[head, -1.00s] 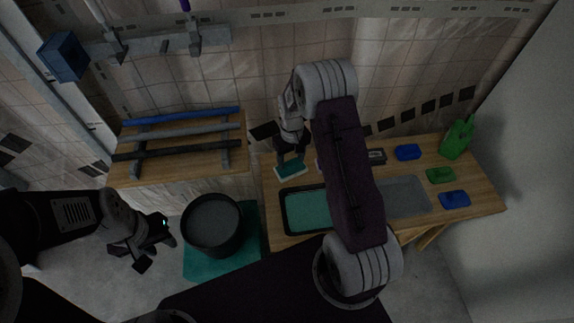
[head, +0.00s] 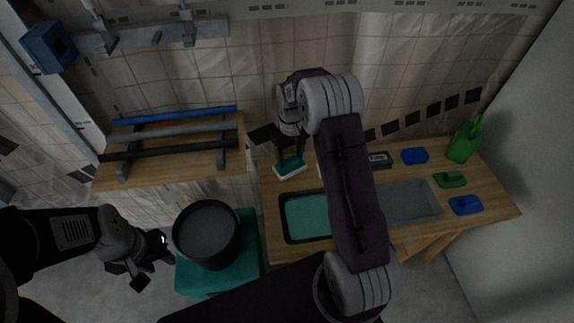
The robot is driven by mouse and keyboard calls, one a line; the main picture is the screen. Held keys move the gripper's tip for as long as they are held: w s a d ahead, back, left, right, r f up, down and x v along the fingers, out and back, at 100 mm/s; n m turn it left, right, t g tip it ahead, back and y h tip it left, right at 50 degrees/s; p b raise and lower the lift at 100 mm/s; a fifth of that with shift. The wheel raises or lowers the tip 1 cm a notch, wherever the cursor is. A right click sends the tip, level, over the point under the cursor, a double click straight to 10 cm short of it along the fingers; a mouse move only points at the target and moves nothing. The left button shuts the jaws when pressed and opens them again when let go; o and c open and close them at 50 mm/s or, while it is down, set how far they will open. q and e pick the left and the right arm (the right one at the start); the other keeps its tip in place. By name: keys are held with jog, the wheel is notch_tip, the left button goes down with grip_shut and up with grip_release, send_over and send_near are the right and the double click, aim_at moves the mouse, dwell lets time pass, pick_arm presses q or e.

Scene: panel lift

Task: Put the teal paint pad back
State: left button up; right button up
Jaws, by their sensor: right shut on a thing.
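The teal paint pad (head: 290,167), teal on top with a white lower edge, is at the back left of the wooden table (head: 275,226). My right gripper (head: 288,157) comes down over it from behind and is shut on it. I cannot tell whether the pad touches the table top. The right arm hides part of the table's middle. A dark tray with teal paint (head: 305,216) lies just in front of the pad. My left gripper (head: 150,263) is at the lower left, empty, its fingers apart, beside the black bucket.
A black bucket (head: 207,234) stands on a teal block (head: 247,262). A rack with several bars (head: 172,133) is at left. Right of my arm are a grey tray (head: 411,203), blue pads (head: 414,156), a green pad (head: 450,180) and a green can (head: 465,140).

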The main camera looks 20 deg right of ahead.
aim_at(287, 164)
jog(key=shift+w+a+f, duration=0.35)
jog(key=shift+w+a, duration=0.05)
jog(key=shift+w, duration=0.1)
jog(key=shift+f, duration=2.05)
jog(key=shift+s+f+b, duration=0.1)
jog(key=shift+b, duration=0.2)
jog(key=o, duration=1.4)
